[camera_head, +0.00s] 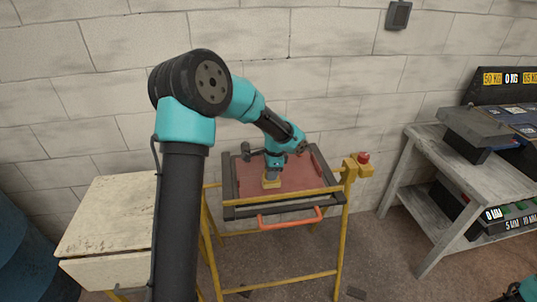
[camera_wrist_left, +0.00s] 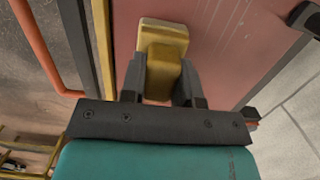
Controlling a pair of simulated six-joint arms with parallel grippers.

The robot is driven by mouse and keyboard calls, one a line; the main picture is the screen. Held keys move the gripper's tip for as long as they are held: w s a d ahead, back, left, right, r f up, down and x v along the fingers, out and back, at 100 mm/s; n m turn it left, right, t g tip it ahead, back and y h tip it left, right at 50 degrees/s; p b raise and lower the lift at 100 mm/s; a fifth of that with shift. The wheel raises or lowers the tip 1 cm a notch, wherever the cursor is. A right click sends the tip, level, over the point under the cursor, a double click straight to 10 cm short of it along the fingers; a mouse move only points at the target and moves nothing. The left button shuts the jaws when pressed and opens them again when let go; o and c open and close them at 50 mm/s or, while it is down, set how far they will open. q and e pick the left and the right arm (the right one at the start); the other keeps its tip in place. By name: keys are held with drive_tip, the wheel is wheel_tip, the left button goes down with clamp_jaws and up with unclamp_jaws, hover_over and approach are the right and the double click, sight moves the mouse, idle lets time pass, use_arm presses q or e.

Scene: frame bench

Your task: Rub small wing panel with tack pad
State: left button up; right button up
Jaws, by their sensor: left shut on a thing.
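A red wing panel (camera_head: 301,176) lies flat in a dark frame on a yellow stand. My left gripper (camera_head: 271,172) is over the left part of the panel, pointing down. It is shut on a yellow tack pad (camera_head: 271,182). In the left wrist view the tack pad (camera_wrist_left: 163,34) sits between the two dark fingers (camera_wrist_left: 160,85), over the red panel (camera_wrist_left: 225,40). The pad appears to be on or very close to the panel; contact itself cannot be made out. My right gripper is not seen; only a bit of teal shows at the bottom right corner of the head view.
The dark frame (camera_head: 228,180) borders the panel, with dark clamps at its edges. An orange handle (camera_head: 290,219) is at the front. A yellow post with a red button (camera_head: 363,157) stands at the right. A pale cabinet (camera_head: 108,215) is left, a grey shelf (camera_head: 465,165) right.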

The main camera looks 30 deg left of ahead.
use_arm(q)
drive_tip(key=shift+r, duration=4.05)
